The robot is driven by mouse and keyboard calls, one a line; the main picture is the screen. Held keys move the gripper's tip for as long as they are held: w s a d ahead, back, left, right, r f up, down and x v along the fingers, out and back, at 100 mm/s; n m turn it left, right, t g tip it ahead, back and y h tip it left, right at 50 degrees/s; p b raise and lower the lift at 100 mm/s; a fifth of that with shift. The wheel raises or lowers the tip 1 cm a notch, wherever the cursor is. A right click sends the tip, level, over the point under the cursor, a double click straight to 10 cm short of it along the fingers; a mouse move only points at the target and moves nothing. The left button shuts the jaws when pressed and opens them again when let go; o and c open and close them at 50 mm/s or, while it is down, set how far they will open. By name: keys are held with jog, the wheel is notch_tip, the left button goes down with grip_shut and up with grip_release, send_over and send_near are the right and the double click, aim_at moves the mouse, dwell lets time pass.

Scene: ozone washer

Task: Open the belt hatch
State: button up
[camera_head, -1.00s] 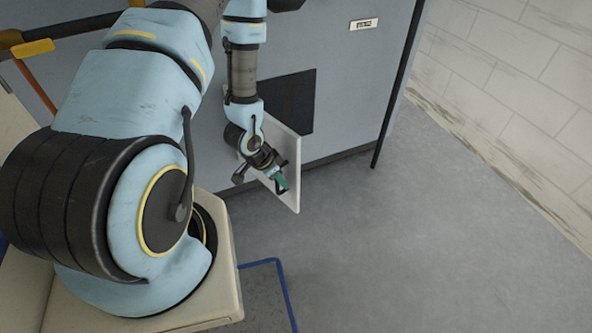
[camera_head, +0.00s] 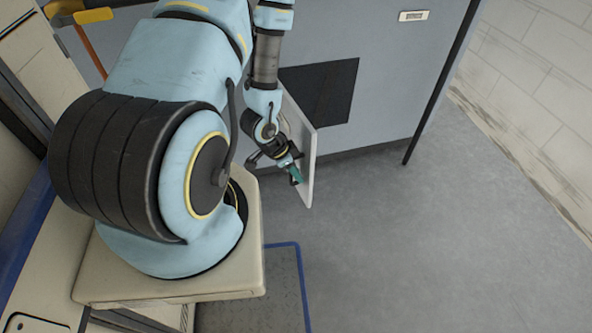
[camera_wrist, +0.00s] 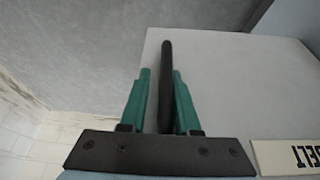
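The belt hatch (camera_head: 306,152) is a light grey panel on the front of the grey machine. It stands swung out from a dark opening (camera_head: 325,88) and shows almost edge-on in the head view. In the wrist view its pale face (camera_wrist: 225,85) fills the right, with a label reading "BELT" (camera_wrist: 290,153). My gripper (camera_head: 296,174) is at the outer part of the hatch. In the wrist view its green fingers (camera_wrist: 161,75) stand apart on either side of a black bar handle (camera_wrist: 166,60). A gap shows left of the bar; the right finger is very close to it.
The grey machine front (camera_head: 400,70) stands behind the hatch, with a black post (camera_head: 440,85) at its right edge. The grey floor (camera_head: 430,240) to the right is clear. A whitish brick wall (camera_head: 545,85) stands at far right. A blue floor line (camera_head: 303,280) runs in front.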

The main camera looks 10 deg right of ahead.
jog(key=o, duration=0.3)
jog(key=shift+w, duration=0.1)
jog(key=w+p+v, duration=0.1)
jog(key=v, duration=0.9)
jog(key=shift+s+a+r, duration=0.2)
jog(key=shift+s+r, duration=0.2)
jog(key=shift+s, duration=0.1)
jog(key=w+a+r+n+t+y, duration=0.1)
jog(key=w+a+r+n+y, duration=0.2)
jog(key=r, duration=0.4)
jog(key=w+a+r+n+t+y, duration=0.1)
jog(key=w+a+r+n, duration=0.1)
jog(key=a+r+n, duration=0.4)
jog(key=s+r+n+p, duration=0.2)
jog(key=r+p, duration=0.6)
jog(key=r, duration=0.5)
jog(key=s+r+n+g+p, duration=0.1)
jog(key=s+r+n+p, duration=0.2)
jog(key=r+p, duration=0.5)
notch_tip(320, 180, up, 7)
jog(key=shift+s+f, duration=0.2)
jog(key=shift+s, duration=0.15)
